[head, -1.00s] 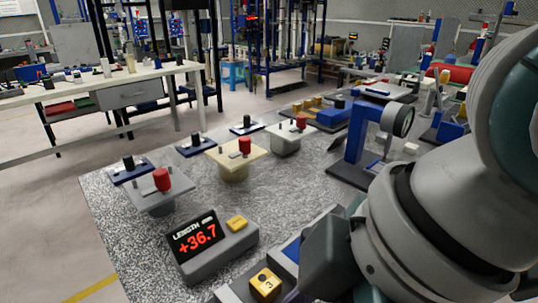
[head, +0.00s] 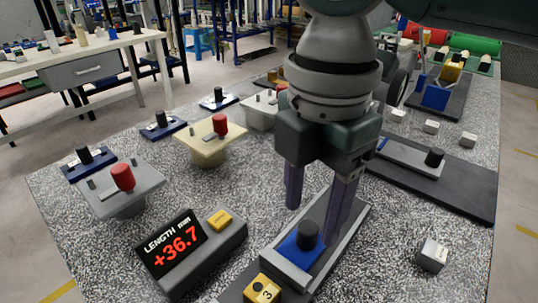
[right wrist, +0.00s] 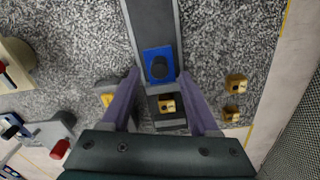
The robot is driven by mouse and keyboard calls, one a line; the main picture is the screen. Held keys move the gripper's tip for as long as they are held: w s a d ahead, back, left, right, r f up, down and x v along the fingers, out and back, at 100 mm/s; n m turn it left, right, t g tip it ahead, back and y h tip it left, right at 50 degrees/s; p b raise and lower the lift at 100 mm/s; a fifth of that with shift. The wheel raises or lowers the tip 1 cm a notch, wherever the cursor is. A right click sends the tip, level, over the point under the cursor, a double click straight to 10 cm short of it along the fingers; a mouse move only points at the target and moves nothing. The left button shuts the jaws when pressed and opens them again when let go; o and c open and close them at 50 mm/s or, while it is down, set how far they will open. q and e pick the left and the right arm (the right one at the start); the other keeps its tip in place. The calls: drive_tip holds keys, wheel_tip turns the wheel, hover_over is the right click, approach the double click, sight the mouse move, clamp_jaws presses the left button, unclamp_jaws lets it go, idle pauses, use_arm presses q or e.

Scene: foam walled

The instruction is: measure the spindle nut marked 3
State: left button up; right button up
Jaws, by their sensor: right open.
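The yellow nut marked 3 (head: 262,290) sits on the dark bed of a length gauge at the bottom of the head view, in front of the grey jaw. In the right wrist view the nut (right wrist: 167,104) lies between the blue slider (right wrist: 158,57) and the end stop. The slider's black knob (head: 307,234) stands upright. The display (head: 175,243) reads +36.7. My right gripper (head: 314,222) is open, pointing down above the slider, its fingers either side of the knob in the wrist view (right wrist: 159,74). Contact cannot be told. My left gripper is not in view.
A yellow button (head: 220,220) is on the display box. Two yellow blocks (right wrist: 235,83) lie right of the gauge in the wrist view. A grey block (head: 432,254) is on the right. Stands with red knobs (head: 122,177) fill the left; a dark plate (head: 440,185) lies behind right.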

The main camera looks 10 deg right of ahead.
sight(308, 226)
drive_tip(key=shift+f, duration=1.5)
